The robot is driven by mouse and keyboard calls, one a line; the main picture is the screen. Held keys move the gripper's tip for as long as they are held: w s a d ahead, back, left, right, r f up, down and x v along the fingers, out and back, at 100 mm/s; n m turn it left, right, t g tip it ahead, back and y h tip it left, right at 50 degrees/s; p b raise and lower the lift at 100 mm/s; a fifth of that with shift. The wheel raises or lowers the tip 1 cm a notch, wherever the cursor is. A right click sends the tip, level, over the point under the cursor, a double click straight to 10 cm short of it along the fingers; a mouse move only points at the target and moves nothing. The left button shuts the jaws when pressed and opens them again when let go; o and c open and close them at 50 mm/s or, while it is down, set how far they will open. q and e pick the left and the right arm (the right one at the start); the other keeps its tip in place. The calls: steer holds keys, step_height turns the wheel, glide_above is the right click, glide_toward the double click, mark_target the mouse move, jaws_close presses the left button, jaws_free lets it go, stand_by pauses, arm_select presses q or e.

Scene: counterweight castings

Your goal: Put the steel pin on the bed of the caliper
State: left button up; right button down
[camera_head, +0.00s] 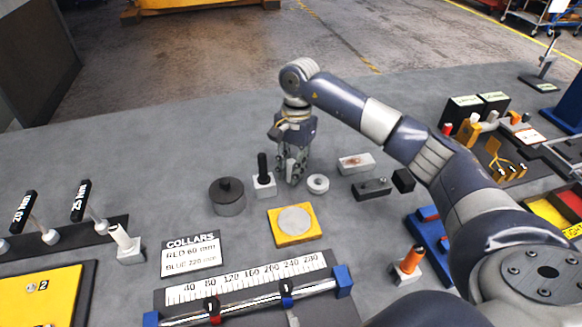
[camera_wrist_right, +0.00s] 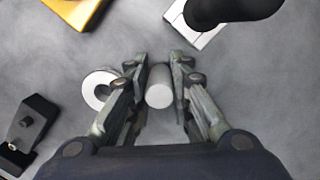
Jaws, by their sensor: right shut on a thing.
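My right gripper (camera_head: 291,178) points down at the middle of the grey table, between a black-handled block and a pale ring. In the right wrist view its fingers (camera_wrist_right: 160,88) are shut on the steel pin (camera_wrist_right: 159,87), a short pale cylinder seen nearly end-on. The fingers mostly hide the pin in the head view, and I cannot tell whether it touches the table. No thing is plainly a caliper; a scale board (camera_head: 250,284) with a rod and red and blue collars lies at the front. My left gripper is out of view.
Close to the gripper are the pale ring (camera_head: 318,184), the black-handled block (camera_head: 264,186), a dark round weight (camera_head: 228,197) and a dark block (camera_head: 372,189). A yellow plate (camera_head: 310,236) bearing a grey disc lies in front. The table behind and left is clear.

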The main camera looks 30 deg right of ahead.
steer(key=c, duration=1.5)
jaws_free()
steer(key=shift+o, duration=0.2)
